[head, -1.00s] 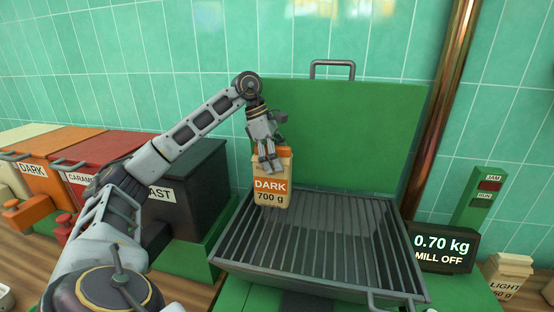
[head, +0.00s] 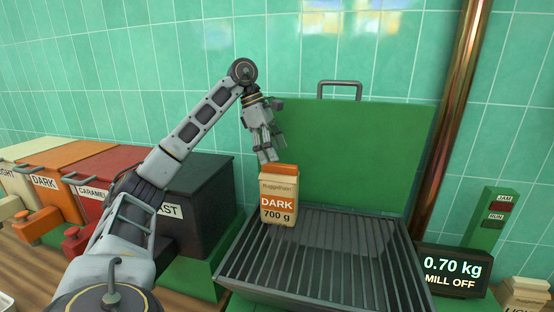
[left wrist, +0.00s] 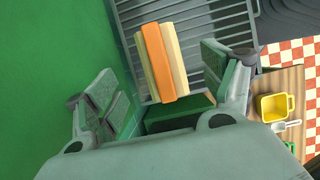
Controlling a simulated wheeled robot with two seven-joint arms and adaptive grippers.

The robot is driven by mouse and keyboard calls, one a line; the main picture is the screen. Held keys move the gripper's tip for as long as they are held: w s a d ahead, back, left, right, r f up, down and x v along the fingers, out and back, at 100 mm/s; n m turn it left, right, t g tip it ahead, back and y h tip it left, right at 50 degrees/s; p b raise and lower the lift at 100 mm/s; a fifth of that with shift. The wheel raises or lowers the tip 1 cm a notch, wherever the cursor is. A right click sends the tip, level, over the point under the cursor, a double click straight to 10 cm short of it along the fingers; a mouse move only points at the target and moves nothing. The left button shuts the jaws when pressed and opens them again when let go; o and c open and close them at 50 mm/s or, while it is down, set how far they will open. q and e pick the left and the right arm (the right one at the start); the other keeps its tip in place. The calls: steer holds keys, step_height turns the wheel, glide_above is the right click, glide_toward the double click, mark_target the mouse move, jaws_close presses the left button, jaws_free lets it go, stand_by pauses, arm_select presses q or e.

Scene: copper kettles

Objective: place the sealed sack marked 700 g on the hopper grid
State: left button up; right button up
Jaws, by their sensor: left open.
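The sack marked DARK 700 g (head: 278,195) is cream with an orange folded top and an orange label. It stands upright on the left rear part of the hopper grid (head: 330,262). My left gripper (head: 268,152) is open and empty just above and behind the sack's top, apart from it. In the left wrist view the sack's orange top (left wrist: 158,62) shows beyond and between the spread fingers (left wrist: 165,95), on the grid bars (left wrist: 207,32). My right gripper is not in view.
The green hopper lid (head: 350,150) stands open behind the grid. A display (head: 450,272) reads 0.70 kg, MILL OFF. Several lidded bins (head: 195,205) stand at left. Another sack (head: 525,296) is at the right edge. A yellow container (left wrist: 274,106) shows in the left wrist view.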

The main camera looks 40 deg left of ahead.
arm_select(q)
steer(key=shift+p+v, duration=0.7)
steer(key=shift+v, duration=1)
